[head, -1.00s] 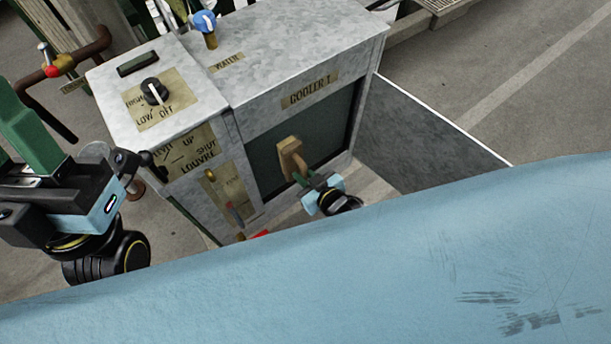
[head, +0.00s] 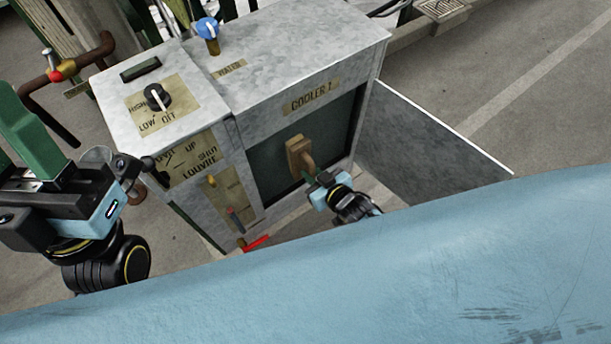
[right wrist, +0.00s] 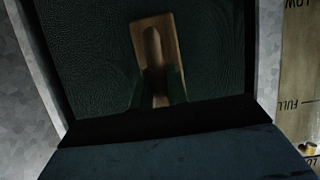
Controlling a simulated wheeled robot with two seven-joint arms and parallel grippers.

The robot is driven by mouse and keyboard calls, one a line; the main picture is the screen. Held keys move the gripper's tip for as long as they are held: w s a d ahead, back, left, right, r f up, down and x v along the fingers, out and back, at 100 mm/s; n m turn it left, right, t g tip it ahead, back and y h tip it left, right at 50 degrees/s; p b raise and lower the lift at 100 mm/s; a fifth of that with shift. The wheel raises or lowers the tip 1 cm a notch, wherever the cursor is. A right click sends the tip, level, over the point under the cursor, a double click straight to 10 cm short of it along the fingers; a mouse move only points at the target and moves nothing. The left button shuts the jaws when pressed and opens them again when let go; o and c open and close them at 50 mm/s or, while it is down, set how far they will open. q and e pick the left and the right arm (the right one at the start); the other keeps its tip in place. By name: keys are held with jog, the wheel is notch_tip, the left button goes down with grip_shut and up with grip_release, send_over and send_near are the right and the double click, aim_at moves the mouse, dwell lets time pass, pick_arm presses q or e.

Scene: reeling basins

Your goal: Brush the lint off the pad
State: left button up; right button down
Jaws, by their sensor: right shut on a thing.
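The dark green pad (head: 275,170) is upright in the open front of the grey metal cooler; it fills much of the right wrist view (right wrist: 90,55). A wooden brush (head: 296,152) is in front of the pad, seemingly against it; contact cannot be told. My right gripper (head: 312,177) is shut on the brush handle. In the right wrist view its green fingers (right wrist: 160,90) are on both sides of the handle of the brush (right wrist: 153,38). No distinct lint can be made out. My left gripper (head: 135,168) is left of the cooler; its jaw state is unclear.
The cooler's open door (head: 425,135) stands to the right of the pad. A black knob (head: 157,97) and a blue-handled water valve (head: 208,30) are on top of the cabinet. A red lever (head: 255,243) is low at its front. Open floor lies to the right.

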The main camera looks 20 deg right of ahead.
aim_at(294, 169)
jog(key=a, duration=0.1)
jog(key=a+r+p, duration=0.1)
jog(key=a, duration=0.1)
jog(key=shift+s+r, duration=0.15)
jog(key=shift+r, duration=0.1)
jog(key=shift+w+d, duration=0.3)
jog(key=shift+d, duration=0.6)
jog(key=shift+w+d, duration=0.3)
jog(key=shift+d, duration=0.8)
jog(key=shift+s+a+f+p, duration=0.1)
jog(key=shift+s+a+p, duration=0.1)
jog(key=shift+s+a, duration=0.3)
jog(key=shift+s+a+f+p, duration=0.1)
jog(key=shift+s+a+p, duration=0.1)
jog(key=shift+a, duration=0.5)
jog(key=shift+s+a+f+p, duration=0.15)
jog(key=shift+s+a, duration=0.2)
jog(key=shift+a, duration=0.25)
